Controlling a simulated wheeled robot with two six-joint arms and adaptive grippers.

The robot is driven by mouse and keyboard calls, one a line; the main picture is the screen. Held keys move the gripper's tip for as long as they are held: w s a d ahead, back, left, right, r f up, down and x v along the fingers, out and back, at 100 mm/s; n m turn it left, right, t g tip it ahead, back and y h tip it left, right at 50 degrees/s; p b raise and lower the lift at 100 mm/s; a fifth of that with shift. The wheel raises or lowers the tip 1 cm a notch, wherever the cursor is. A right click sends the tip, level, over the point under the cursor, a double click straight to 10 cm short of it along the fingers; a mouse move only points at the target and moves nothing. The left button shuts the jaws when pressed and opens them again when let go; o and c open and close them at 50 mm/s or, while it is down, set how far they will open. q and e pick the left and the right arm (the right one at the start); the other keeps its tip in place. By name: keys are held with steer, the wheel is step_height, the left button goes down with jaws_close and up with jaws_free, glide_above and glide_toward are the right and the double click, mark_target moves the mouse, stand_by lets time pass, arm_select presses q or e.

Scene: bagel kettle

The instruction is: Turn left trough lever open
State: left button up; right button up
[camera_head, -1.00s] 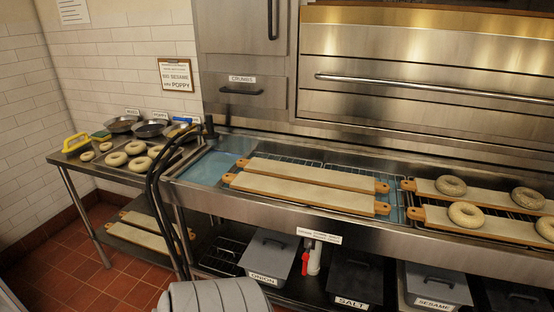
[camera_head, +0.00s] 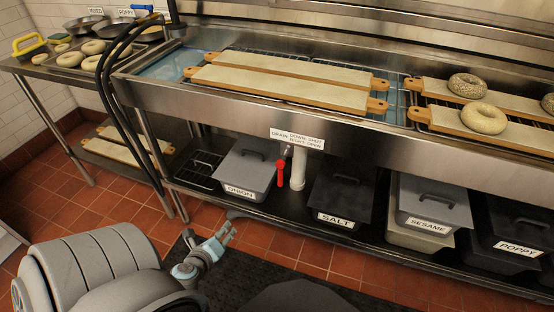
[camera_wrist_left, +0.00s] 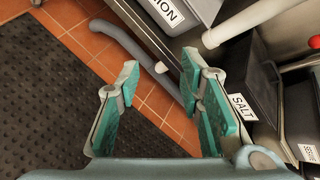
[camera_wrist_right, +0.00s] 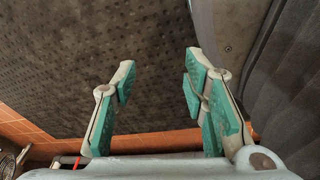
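The red drain lever (camera_head: 280,174) hangs down beside the white drain pipe (camera_head: 299,168) under the trough (camera_head: 140,92). A label (camera_head: 297,139) on the trough front reads drain, down shut, right open. My left gripper (camera_head: 226,234) is low over the floor mat, left of and below the lever, and apart from it. In the right wrist view my right gripper (camera_wrist_right: 158,72) is open and empty over dark matting.
A lower shelf holds the onion bin (camera_head: 244,168) left of the lever and the salt bin (camera_head: 340,195) right of it. The shelf's front edge (camera_head: 330,238) lies between my left gripper and the lever. Boards (camera_head: 285,88), some with bagels, lie across the trough.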

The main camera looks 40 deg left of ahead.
arm_select(q)
steer(key=w+d+r+m+t+b, duration=0.3)
steer(key=w+r+m+t, duration=0.1)
steer(key=r+m, duration=0.15)
steer(key=m+t+h+b, duration=0.2)
steer(key=m+t+h, duration=0.1)
steer(key=m, duration=0.4)
glide_toward(279, 175)
steer(key=w, duration=0.3)
steer(key=w+p, duration=0.1)
steer(key=w, duration=0.2)
steer(key=w+a+p, duration=0.1)
steer(key=w, duration=0.2)
steer(key=shift+w+a, duration=0.15)
steer(key=shift+w, duration=0.75)
arm_select(e)
steer(key=s+x, duration=0.1)
steer(key=x, duration=0.6)
steer(key=shift+s+d, duration=0.15)
steer(key=shift+d, duration=0.2)
arm_select(q)
steer(key=shift+c, duration=0.6)
steer(key=shift+f, duration=0.1)
jaws_close()
